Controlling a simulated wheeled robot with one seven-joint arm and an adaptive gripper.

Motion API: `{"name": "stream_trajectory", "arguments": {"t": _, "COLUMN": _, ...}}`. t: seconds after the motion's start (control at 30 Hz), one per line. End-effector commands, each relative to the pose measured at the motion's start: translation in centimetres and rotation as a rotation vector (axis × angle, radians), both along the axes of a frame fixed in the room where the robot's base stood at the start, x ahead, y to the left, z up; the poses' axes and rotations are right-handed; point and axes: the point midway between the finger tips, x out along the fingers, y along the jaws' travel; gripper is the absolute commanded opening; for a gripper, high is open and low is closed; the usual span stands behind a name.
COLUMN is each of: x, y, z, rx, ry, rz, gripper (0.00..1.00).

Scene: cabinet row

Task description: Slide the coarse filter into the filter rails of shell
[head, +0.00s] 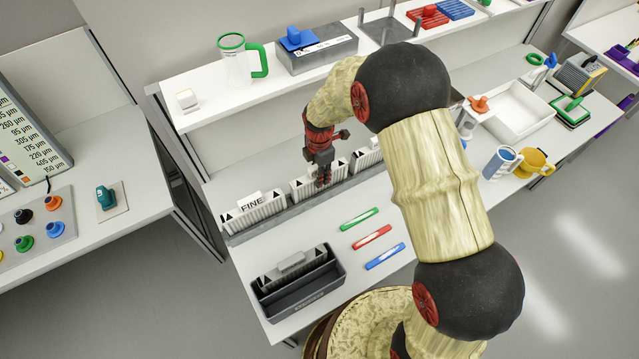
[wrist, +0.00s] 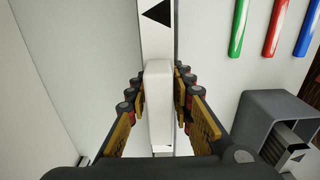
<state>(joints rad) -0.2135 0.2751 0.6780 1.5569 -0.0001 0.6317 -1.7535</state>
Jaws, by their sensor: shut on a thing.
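My gripper (head: 323,180) is at the middle filter (head: 304,190) of the row at the back of the worktop. In the wrist view my gripper (wrist: 158,112) is shut on the white handle of this filter (wrist: 158,20), which carries a black arrow. Its label is hidden, so I cannot read whether it is the coarse one. The filter still appears to stand in the row's rack. The dark grey shell (head: 305,302) is at the front left of the worktop. A filter with a light grey handle (head: 292,263) sits in its rear part; its front part is empty.
A filter marked FINE (head: 253,208) stands left in the row, and another filter (head: 367,156) stands to the right. Green (head: 358,218), red (head: 371,237) and blue (head: 385,256) bars lie flat right of the shell. A shelf (head: 195,108) overhangs behind the row.

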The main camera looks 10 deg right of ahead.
Motion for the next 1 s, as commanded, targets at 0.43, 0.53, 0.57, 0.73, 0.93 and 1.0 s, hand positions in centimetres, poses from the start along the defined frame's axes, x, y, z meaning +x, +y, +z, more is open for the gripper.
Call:
{"name": "stream_trajectory", "arguments": {"t": 0.43, "x": 0.01, "y": 0.00, "z": 0.01, "rx": 0.000, "ry": 0.000, "rz": 0.000, "gripper": 0.00}}
{"name": "stream_trajectory", "arguments": {"t": 0.53, "x": 0.01, "y": 0.00, "z": 0.01, "rx": 0.000, "ry": 0.000, "rz": 0.000, "gripper": 0.00}}
{"name": "stream_trajectory", "arguments": {"t": 0.57, "x": 0.02, "y": 0.01, "z": 0.01, "rx": 0.000, "ry": 0.000, "rz": 0.000, "gripper": 0.00}}
{"name": "stream_trajectory", "arguments": {"t": 0.73, "x": 0.02, "y": 0.01, "z": 0.01, "rx": 0.000, "ry": 0.000, "rz": 0.000, "gripper": 0.00}}
{"name": "stream_trajectory", "arguments": {"t": 0.93, "x": 0.06, "y": 0.01, "z": 0.07, "rx": 0.000, "ry": -0.001, "rz": 0.000, "gripper": 0.00}}
{"name": "stream_trajectory", "arguments": {"t": 1.0, "x": 0.08, "y": 0.02, "z": 0.33, "rx": 0.001, "ry": -0.002, "rz": 0.000, "gripper": 0.00}}
